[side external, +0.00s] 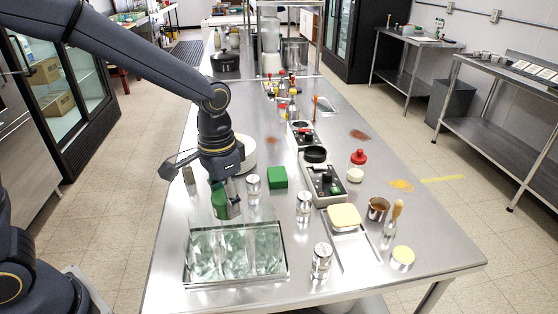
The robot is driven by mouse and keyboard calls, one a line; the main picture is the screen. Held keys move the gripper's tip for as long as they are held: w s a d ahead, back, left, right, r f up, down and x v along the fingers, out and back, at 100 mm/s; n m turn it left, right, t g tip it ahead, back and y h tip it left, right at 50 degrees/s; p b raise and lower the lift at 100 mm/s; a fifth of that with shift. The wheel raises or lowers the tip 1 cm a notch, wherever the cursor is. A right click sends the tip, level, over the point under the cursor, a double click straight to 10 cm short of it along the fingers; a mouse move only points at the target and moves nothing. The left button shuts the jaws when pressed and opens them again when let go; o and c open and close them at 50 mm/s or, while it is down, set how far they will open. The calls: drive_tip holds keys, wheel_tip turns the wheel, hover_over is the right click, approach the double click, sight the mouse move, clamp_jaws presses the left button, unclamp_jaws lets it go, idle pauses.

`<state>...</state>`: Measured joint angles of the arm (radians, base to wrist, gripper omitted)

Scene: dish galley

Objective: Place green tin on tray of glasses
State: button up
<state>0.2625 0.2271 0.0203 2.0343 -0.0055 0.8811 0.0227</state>
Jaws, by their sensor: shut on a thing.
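The green tin (218,203) is in my gripper (228,208), which points down and is shut on it. The gripper's fingers hide part of the tin. The tray of glasses (186,282) lies at the near left of the steel table. Clear greenish glasses (237,252) stand close together in it. The gripper and tin are above and behind the back edge of the tray in this view. The exact height of the tin over the table is hard to tell.
A green block (277,177) and silver shakers (253,185), (303,205) and (321,260) stand near the tray. A switch box (325,184), a yellow sponge (343,216), a copper cup (377,208) and a red-capped jar (357,164) are to the right.

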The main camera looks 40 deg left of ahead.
drive_tip(key=shift+w+f, duration=0.25)
drive_tip(key=shift+f, duration=0.05)
drive_tip(key=shift+w+f, duration=0.2)
drive_tip(key=shift+f, duration=1.5)
drive_tip(key=shift+f, duration=0.2)
drive_tip(key=o, duration=1.3)
drive_tip(key=shift+c, duration=0.2)
drive_tip(key=shift+r, duration=0.1)
